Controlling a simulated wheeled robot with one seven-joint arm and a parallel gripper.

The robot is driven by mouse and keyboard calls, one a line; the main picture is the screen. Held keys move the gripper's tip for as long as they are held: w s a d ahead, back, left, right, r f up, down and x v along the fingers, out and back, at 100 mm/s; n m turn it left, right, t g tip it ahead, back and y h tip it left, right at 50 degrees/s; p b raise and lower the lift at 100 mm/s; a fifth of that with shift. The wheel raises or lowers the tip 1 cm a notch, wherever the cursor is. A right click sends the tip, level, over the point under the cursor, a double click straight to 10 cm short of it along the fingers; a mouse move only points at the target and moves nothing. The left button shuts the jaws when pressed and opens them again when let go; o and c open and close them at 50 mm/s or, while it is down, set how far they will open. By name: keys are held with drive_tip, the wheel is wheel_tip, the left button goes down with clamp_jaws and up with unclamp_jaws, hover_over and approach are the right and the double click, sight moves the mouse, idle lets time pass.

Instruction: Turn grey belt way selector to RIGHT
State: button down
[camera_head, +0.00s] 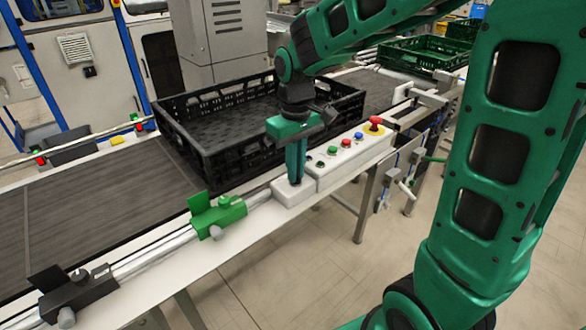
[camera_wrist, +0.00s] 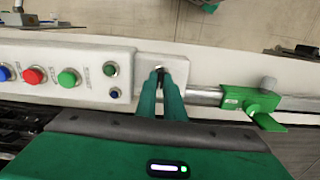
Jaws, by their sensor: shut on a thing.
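My gripper (camera_head: 295,181) points down at the small white box (camera_head: 283,195) at the near left end of the button panel. In the wrist view its two green fingertips (camera_wrist: 160,71) are close together over the matching white box (camera_wrist: 181,66). They are shut on a small knob, the selector, of which only a dark sliver shows between them. The fingers hide most of the knob and its markings, so I cannot tell which way it points.
The control panel (camera_head: 345,165) carries several buttons and a red emergency stop (camera_head: 375,124). A black crate (camera_head: 240,170) stands on the grey belt (camera_head: 90,213) behind my gripper. A green clamp (camera_head: 218,214) sits on the rail to the left. Green crates (camera_head: 425,62) stand at the back right.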

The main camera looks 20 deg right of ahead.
drive_tip(key=m, duration=0.5)
idle(0.6)
drive_tip(key=c, duration=1.9)
unclamp_jaws()
drive_tip(key=shift+o, duration=0.2)
wheel_tip(320, 180, up, 11)
drive_tip(key=shift+f, duration=0.15)
